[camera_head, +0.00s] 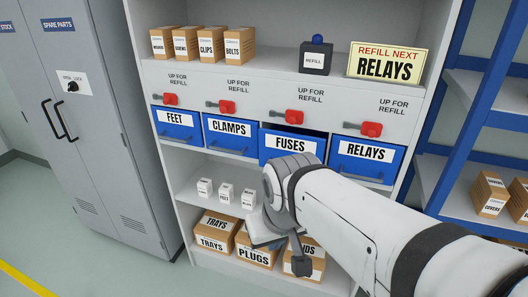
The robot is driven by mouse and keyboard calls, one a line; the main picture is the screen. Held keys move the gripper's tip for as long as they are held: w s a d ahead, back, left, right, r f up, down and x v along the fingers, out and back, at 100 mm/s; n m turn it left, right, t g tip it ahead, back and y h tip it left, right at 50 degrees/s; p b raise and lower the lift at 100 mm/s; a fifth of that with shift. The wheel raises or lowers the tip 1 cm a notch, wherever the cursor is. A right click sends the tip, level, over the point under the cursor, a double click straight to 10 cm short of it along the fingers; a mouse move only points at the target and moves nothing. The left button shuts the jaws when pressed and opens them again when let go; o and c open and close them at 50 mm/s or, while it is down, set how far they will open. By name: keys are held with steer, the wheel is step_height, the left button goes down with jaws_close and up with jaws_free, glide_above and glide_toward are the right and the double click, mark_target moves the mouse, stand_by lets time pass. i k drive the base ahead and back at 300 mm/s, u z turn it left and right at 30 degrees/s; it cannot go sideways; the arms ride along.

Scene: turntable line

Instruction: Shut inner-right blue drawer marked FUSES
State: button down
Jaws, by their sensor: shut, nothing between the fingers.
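The blue FUSES drawer (267,154) is the third from the left in a row of blue drawers. It stands out a little from its neighbours, with a dark gap along its top edge. My white arm reaches in from the lower right and covers the drawer's lower front. My gripper (300,264) is below the drawer, in front of the lower shelves, apart from the drawer's front as far as I can see. It is shut and empty, and partly hidden by my wrist. A red lever (288,117) sits above the FUSES drawer.
FEET (176,133), CLAMPS (229,142) and RELAYS (366,169) drawers flank it. Small white boxes (226,191) and cartons (213,233) stand on lower shelves. A grey cabinet (95,130) is left, a blue rack (447,110) right. Floor at lower left is clear.

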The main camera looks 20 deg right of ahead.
mark_target(282, 140)
steer(key=u, duration=0.7)
steer(key=k, duration=0.95)
steer(key=z, duration=1.25)
steer(key=i, duration=1)
steer(key=z, duration=0.05)
